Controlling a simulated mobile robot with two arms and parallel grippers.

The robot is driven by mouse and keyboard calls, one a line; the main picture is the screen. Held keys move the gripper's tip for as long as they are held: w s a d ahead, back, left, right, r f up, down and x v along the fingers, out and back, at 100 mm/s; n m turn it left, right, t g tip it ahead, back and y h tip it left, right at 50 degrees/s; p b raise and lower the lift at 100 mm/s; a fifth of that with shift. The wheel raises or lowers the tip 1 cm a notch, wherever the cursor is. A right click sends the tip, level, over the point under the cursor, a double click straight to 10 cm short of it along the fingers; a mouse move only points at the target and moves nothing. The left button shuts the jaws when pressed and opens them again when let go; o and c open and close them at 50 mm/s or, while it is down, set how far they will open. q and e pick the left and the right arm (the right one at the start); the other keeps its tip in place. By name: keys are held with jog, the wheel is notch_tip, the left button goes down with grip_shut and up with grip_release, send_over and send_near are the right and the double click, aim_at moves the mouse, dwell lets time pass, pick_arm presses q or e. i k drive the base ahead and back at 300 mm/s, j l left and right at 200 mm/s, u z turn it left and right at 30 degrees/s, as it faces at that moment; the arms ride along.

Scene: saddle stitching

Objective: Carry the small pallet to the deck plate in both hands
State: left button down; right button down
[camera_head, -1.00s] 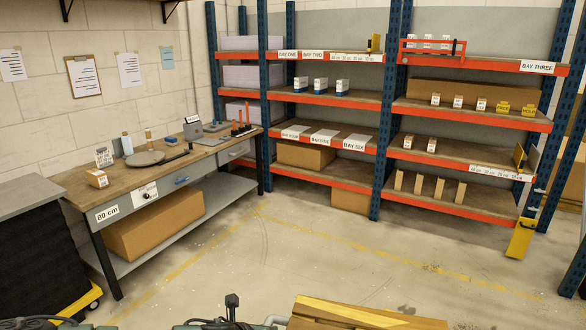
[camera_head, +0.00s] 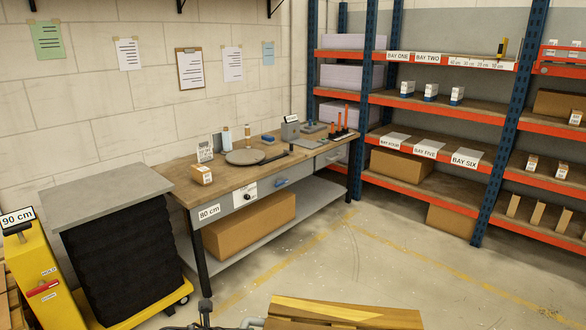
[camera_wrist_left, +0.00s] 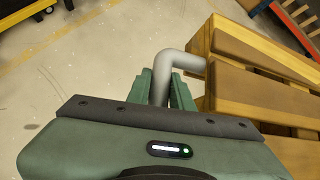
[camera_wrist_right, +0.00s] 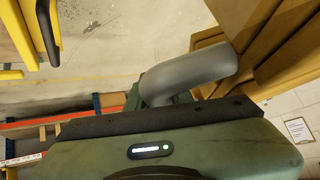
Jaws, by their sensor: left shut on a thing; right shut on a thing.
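The small wooden pallet (camera_head: 345,312) shows at the bottom centre of the head view, its lower part cut off by the frame. My left gripper (camera_wrist_left: 163,88) is shut on a bent grey handle (camera_wrist_left: 178,60) at the side of the pallet (camera_wrist_left: 250,62). My right gripper (camera_wrist_right: 158,88) is shut on a similar grey handle (camera_wrist_right: 200,70) beside the pallet (camera_wrist_right: 285,45). A flat grey plate (camera_head: 128,178) tops a black bellows lift (camera_head: 125,255) at the left; it looks like the deck plate, and its top is bare.
A yellow post (camera_head: 35,275) with a "90 cm" sign stands left of the lift. A workbench (camera_head: 215,188) marked "80 cm" holds tools along the wall. Shelving (camera_head: 440,125) stands at the right. The floor (camera_head: 400,270) ahead is open.

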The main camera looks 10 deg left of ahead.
aim_at(106, 188)
jog(key=i+j+u, duration=0.7)
jog(key=i, duration=0.3)
jog(key=i+u, duration=0.3)
jog(key=i, duration=0.2)
jog(key=i+l+u, duration=0.1)
jog(key=i+u, duration=0.2)
jog(key=i, duration=0.15)
jog(key=i+l+u, duration=0.3)
jog(key=i, duration=0.2)
jog(key=i+l+u, duration=0.3)
jog(key=i, duration=0.15)
